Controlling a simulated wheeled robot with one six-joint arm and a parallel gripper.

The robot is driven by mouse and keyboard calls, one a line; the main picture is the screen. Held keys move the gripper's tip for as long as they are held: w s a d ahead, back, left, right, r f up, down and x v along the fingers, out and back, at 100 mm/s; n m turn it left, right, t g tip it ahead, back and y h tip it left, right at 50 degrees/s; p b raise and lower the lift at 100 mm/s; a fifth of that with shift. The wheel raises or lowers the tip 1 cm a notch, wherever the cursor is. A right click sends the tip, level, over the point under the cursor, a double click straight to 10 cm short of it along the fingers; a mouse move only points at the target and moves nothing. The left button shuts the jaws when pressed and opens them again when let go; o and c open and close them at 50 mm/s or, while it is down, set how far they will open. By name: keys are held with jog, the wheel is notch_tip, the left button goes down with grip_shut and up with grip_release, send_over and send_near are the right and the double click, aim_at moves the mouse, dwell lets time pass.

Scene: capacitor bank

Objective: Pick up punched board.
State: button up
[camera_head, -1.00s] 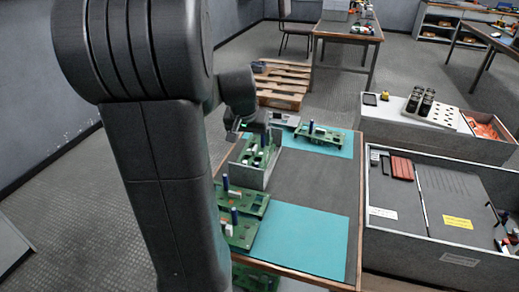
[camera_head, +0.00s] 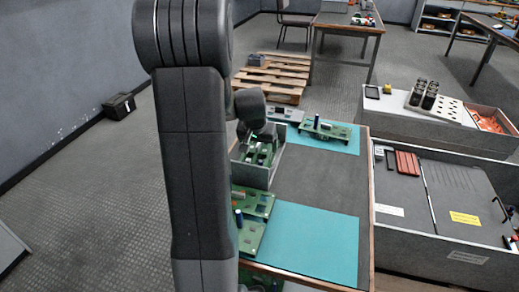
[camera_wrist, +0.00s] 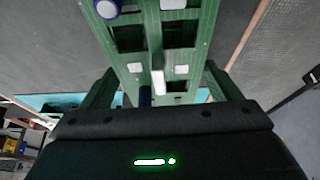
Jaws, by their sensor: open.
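A green board with dark rectangular cut-outs (camera_wrist: 178,35), which fits the punched board, runs up the middle of the wrist view. It carries white blocks and a blue-capped part. My gripper (camera_wrist: 161,84) is open, with one finger on each side of the board; I cannot tell whether they touch it. In the head view my gripper (camera_head: 262,132) is over a grey open box (camera_head: 262,178) on the table. Green boards (camera_head: 262,153) show inside this box. My arm hides the box's left side.
More green boards lie on the table's teal mats, one at the back (camera_head: 325,129) and others at the front left (camera_head: 250,203). The dark table middle (camera_head: 320,175) is clear. A grey cabinet (camera_head: 400,235) stands close on the right.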

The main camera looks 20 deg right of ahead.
jog(key=shift+c, duration=0.2)
jog(key=c, duration=0.7)
notch_tip(320, 180, up, 10)
jog(key=shift+r+p, duration=0.1)
jog(key=shift+p, duration=0.8)
